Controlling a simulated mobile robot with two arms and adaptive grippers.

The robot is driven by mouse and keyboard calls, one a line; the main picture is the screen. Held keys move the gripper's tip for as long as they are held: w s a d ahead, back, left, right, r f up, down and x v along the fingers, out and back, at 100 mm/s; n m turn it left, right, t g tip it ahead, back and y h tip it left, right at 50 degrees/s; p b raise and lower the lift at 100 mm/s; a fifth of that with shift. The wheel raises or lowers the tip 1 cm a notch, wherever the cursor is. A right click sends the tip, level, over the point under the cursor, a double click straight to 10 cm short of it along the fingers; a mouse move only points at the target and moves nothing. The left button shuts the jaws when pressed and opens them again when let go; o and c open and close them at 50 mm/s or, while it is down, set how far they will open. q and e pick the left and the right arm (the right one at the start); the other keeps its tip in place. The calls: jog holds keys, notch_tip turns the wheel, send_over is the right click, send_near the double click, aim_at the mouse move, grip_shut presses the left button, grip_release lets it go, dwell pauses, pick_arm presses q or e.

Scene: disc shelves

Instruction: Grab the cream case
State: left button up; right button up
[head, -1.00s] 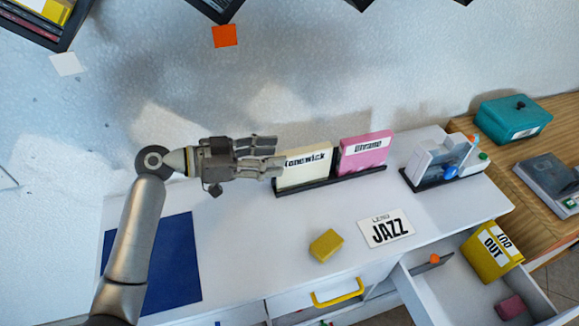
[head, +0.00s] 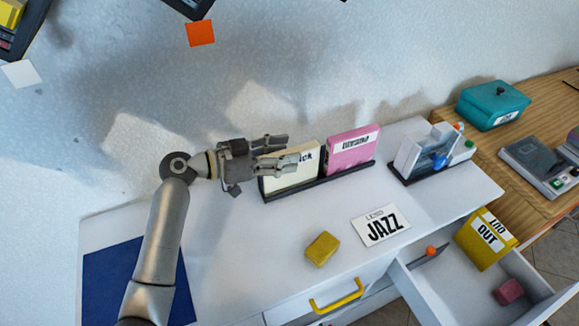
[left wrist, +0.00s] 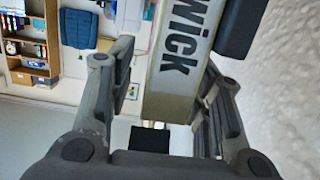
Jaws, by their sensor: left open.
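The cream case (head: 290,176) stands upright in a black rack (head: 320,182) on the white counter, with part of its label showing. My left gripper (head: 281,153) is open at the case's left end, its fingers covering part of the case. In the left wrist view, the cream case (left wrist: 178,60) lies between the two fingers of my open left gripper (left wrist: 165,95), with the letters "wick" readable. The picture does not settle whether the fingers touch it. My right gripper is not in view.
A pink case (head: 352,150) stands beside the cream one in the same rack. A clear holder (head: 428,150) is farther right. A yellow block (head: 322,248) and a JAZZ card (head: 381,225) lie in front. An open drawer (head: 480,285) juts out at the lower right.

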pick_arm(q)
jog(key=shift+x, duration=1.15)
jog(key=shift+a, duration=0.15)
jog(key=shift+c, duration=0.2)
grip_shut()
